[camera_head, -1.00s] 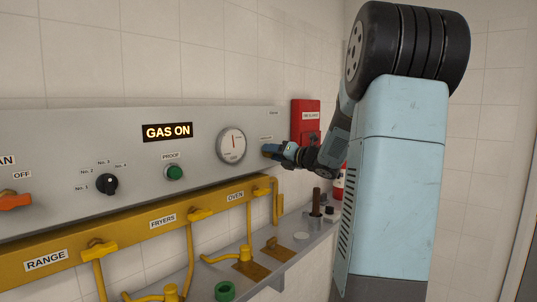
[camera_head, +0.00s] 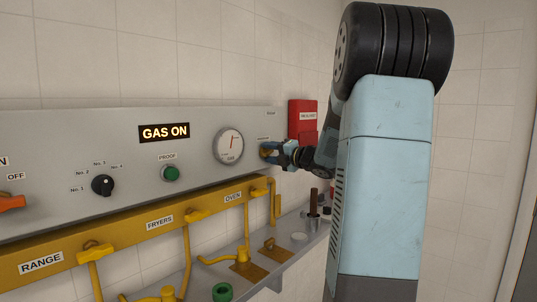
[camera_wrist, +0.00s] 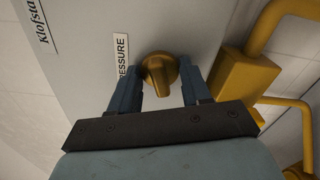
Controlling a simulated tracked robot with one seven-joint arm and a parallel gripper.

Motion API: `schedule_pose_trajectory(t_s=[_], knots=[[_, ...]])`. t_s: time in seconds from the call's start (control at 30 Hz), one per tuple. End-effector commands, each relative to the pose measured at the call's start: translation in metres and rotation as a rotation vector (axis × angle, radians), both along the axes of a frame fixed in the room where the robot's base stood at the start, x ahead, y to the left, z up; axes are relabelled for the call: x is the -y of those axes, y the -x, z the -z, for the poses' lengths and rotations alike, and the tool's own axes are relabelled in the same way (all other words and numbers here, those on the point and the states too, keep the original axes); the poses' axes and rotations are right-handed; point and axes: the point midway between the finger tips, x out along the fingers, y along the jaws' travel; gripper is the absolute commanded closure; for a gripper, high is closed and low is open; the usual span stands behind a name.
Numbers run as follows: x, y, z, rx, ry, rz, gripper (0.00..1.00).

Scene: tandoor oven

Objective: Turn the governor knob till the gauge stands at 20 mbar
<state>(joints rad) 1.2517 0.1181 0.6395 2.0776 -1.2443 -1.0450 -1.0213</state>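The brass governor knob (camera_wrist: 160,70) sits on the grey panel beside a label ending in "PRESSURE". It shows small at the panel's right end in the head view (camera_head: 265,150). My gripper (camera_wrist: 159,88) is open, its two blue fingers either side of the knob, with gaps between them and it. In the head view my gripper (camera_head: 274,153) is at the knob from the right. The round white gauge (camera_head: 229,146) is left of the knob. Its needle looks reddish and points up, leaning slightly right. Its figures are too small to read.
A lit "GAS ON" sign (camera_head: 164,132), a green PROOF button (camera_head: 170,174) and a black selector (camera_head: 102,185) are further left. A yellow gas pipe (camera_head: 150,238) runs below the panel. A red box (camera_head: 303,118) hangs behind my arm.

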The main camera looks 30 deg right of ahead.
Motion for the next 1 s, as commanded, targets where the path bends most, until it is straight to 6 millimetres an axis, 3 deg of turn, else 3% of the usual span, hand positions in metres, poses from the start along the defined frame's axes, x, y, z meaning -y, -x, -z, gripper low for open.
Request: schedule_pose_trajectory(t_s=[0.37,0.8,1.0], knots=[[0.002,0.005,0.001,-0.002,0.004,0.001,0.53],[0.019,0.053,0.001,0.000,0.005,0.001,0.53],[0.023,0.066,0.001,-0.001,0.005,-0.001,0.53]])
